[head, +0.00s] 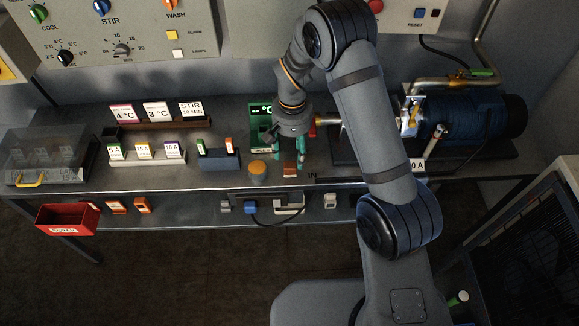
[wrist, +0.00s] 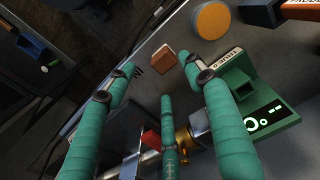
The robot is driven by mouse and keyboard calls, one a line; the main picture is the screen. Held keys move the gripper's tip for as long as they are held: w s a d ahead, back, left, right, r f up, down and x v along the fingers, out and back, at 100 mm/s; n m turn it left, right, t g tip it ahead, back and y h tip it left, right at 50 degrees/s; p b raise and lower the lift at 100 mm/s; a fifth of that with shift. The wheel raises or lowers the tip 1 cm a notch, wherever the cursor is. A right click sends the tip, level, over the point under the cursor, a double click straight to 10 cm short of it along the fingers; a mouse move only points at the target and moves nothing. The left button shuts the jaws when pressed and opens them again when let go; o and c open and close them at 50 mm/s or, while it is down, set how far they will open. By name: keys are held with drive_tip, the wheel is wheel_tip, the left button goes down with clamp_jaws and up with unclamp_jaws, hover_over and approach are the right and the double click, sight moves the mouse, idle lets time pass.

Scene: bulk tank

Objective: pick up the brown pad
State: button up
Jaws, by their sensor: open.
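The brown pad (wrist: 161,54) looks like a small brown block with a paler side. In the wrist view it lies on the grey bench just beyond my fingertips, between the left and right fingers. In the head view the pad (head: 290,171) is a small brown patch near the bench's front edge, right under my gripper (head: 289,158). My gripper, with green fingers, is open and empty; it also shows in the wrist view (wrist: 159,68), fingers spread and apart from the pad.
An orange-brown round disc (head: 257,167) stands just left of the pad. A green device with a lit display (head: 261,122) is behind my gripper. A pipe (head: 330,120) runs right to a blue motor (head: 480,118). A blue-grey holder (head: 218,160) stands further left.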

sight(290, 164)
wheel_tip(290, 164, down, 3)
drive_tip(key=shift+w+a+f, duration=0.1)
drive_tip(key=shift+w+f, duration=0.05)
drive_tip(key=shift+w+a+f+p, duration=0.1)
drive_tip(key=shift+f+p, duration=0.35)
drive_tip(key=shift+f, duration=0.85)
drive_tip(key=shift+a+f+p, duration=0.1)
drive_tip(key=shift+f+p, duration=0.35)
drive_tip(key=shift+f, duration=0.8)
drive_tip(key=shift+c, duration=1.4)
drive_tip(key=c, duration=0.7)
drive_tip(key=shift+c, duration=0.9)
